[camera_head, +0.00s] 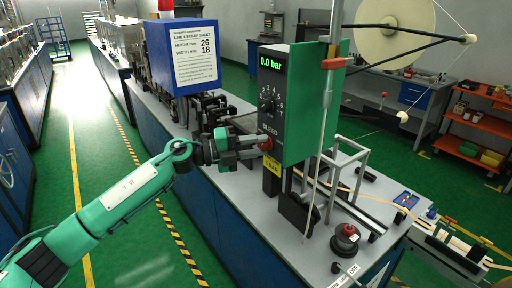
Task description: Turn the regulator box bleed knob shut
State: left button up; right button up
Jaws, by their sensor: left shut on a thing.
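The regulator box (276,118) is a tall dark box on the grey bench, with a green panel on its right. Its display (271,63) reads 0.0 bar. A numbered dial (268,104) sits below the display. The red bleed knob (267,144) is under the word BLEED, above a yellow label. My left gripper (258,143) reaches in from the left at knob height and is shut on the bleed knob. The fingers partly hide the knob, so its turn angle cannot be told. My right gripper is not in view.
A blue box with a set-up sheet (194,60) stands behind on the left. A metal frame (345,165) and a black base with a red knob (346,237) are on the bench to the right. A large reel (394,30) hangs at upper right. The floor aisle at left is clear.

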pick_arm(q)
jog(key=shift+r+m, duration=0.3)
jog(key=shift+m, duration=0.2)
jog(key=o, duration=0.9)
jog(key=shift+o, duration=0.2)
jog(key=shift+d+f, duration=0.15)
jog(key=b+v, duration=0.5)
jog(key=v, duration=0.9)
jog(key=shift+w+d, duration=0.1)
